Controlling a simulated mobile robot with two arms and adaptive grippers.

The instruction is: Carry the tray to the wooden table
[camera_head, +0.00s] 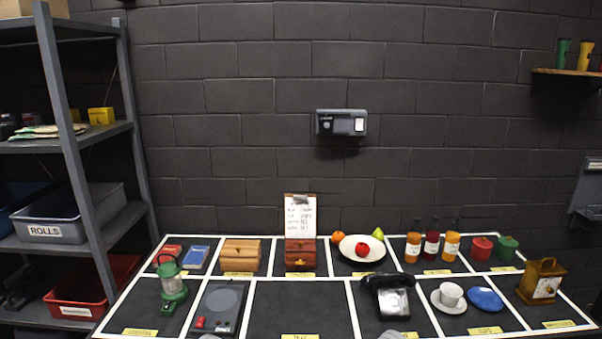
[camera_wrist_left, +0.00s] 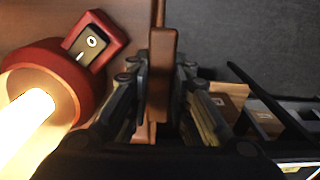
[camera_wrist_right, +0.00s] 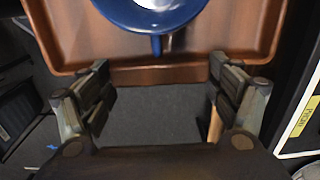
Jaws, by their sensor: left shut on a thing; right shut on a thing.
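The brown tray (camera_wrist_right: 260,40) fills the upper part of the right wrist view, with a blue round dish (camera_wrist_right: 150,12) on it. In the left wrist view the tray (camera_wrist_left: 120,12) carries a red cylinder with a bright glowing core (camera_wrist_left: 45,100) and a small red block with a black plate (camera_wrist_left: 95,42). My left gripper (camera_wrist_left: 162,85) is shut on the tray's brown edge piece. My right gripper (camera_wrist_right: 165,85) is at the tray's near rim; its fingers look spread, and the contact is hard to see. The tray is below the head view. I see no wooden table.
A dark bench with white-lined, yellow-labelled compartments (camera_head: 300,300) is ahead; the middle front one is bare. A green lantern (camera_head: 172,285), a black telephone (camera_head: 390,297) and a cup (camera_head: 449,294) stand near it. A grey shelf (camera_head: 75,150) is on the left, a brick wall behind.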

